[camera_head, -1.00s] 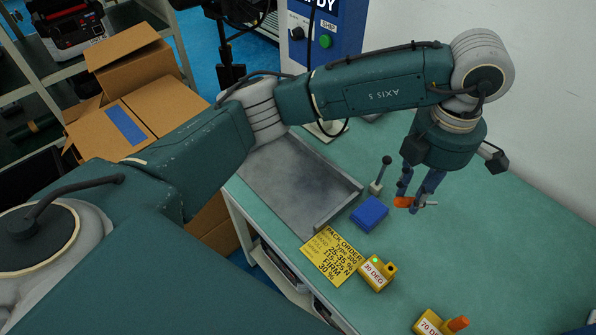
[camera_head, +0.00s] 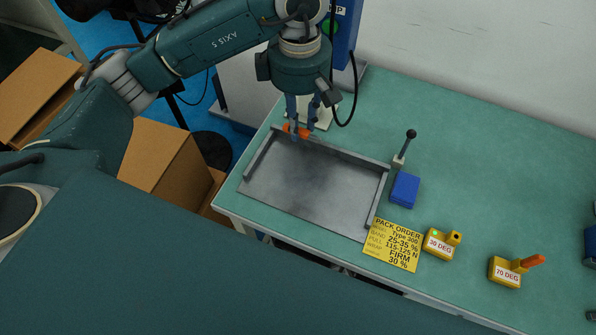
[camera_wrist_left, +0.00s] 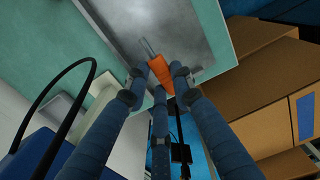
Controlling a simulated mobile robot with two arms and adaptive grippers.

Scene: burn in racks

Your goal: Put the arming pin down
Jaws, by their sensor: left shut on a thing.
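The arming pin (camera_wrist_left: 161,75) has an orange grip and a thin metal shaft. In the left wrist view it sits between the blue fingers of my left gripper (camera_wrist_left: 165,85), which is shut on its orange grip, with the shaft pointing out beyond the fingertips. In the head view the orange pin (camera_head: 298,130) shows at the fingertips of my left gripper (camera_head: 300,133), at the back left rim of the grey metal tray (camera_head: 300,187). I cannot tell whether the pin touches the tray. My right gripper is not in view.
Right of the tray are a black-knobbed lever (camera_head: 404,145), a blue block (camera_head: 405,189), a yellow pack order card (camera_head: 393,246), a yellow 30 DEG block (camera_head: 438,246) and a yellow 70 DEG block (camera_head: 504,272) with an orange pin. Cardboard boxes (camera_head: 165,165) stand left. The tray's middle is empty.

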